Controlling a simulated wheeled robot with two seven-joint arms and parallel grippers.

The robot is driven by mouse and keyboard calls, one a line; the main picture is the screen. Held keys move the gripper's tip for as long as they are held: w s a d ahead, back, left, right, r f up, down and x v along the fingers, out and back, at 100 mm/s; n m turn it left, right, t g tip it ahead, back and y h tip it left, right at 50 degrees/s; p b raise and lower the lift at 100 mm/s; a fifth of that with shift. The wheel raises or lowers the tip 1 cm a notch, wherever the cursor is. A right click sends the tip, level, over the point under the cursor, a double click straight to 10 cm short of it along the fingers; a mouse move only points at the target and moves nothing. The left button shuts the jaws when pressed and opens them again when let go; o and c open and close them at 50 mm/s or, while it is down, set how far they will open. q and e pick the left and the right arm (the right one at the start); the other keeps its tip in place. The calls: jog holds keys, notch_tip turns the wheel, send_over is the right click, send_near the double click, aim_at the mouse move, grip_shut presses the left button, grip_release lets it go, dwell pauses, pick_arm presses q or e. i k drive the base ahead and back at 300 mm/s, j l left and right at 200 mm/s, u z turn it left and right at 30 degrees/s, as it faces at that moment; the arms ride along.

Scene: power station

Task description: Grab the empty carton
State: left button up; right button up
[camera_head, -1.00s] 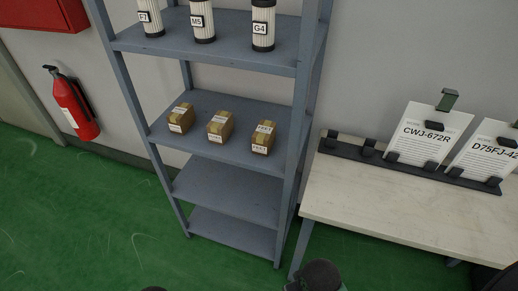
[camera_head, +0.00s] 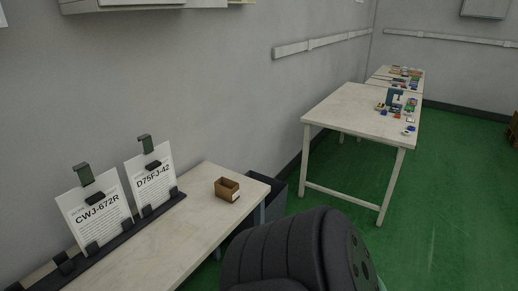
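A small brown open-topped carton (camera_head: 228,192) sits near the far right end of the light table against the wall. Its open top shows a hollow inside, and a white label shows low on its side. I see nothing in it, though its bottom is partly hidden by its walls. Neither of my grippers is in view.
The light table (camera_head: 208,228) also bears a dark rack with sheets marked CWJ-672R (camera_head: 95,212) and D75FJ-42 (camera_head: 152,181). A dark bin (camera_head: 276,194) stands beyond its end. Another table (camera_head: 345,107) stands farther back.

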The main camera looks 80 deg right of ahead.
aim_at(228, 190)
jog(key=k+z, duration=0.1)
jog(key=z, duration=2)
